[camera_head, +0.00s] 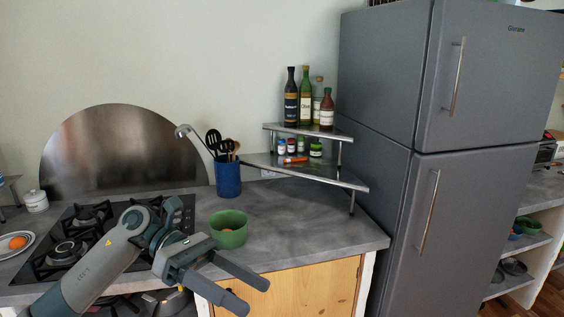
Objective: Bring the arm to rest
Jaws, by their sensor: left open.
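My left arm comes in from the lower left, in front of the stove. My left gripper (258,294) is open, its two fingers apart and pointing right, in front of the counter's front edge. Nothing shows between the fingers. My right gripper is not in view.
The black gas stove (60,247) lies left and a blue utensil holder (228,180) stands behind the bowl. A corner shelf (350,182) holds bottles and jars. The grey fridge (392,90) stands right. A plate (8,250) with an orange fruit sits far left. The counter (310,232) is clear right of the bowl.

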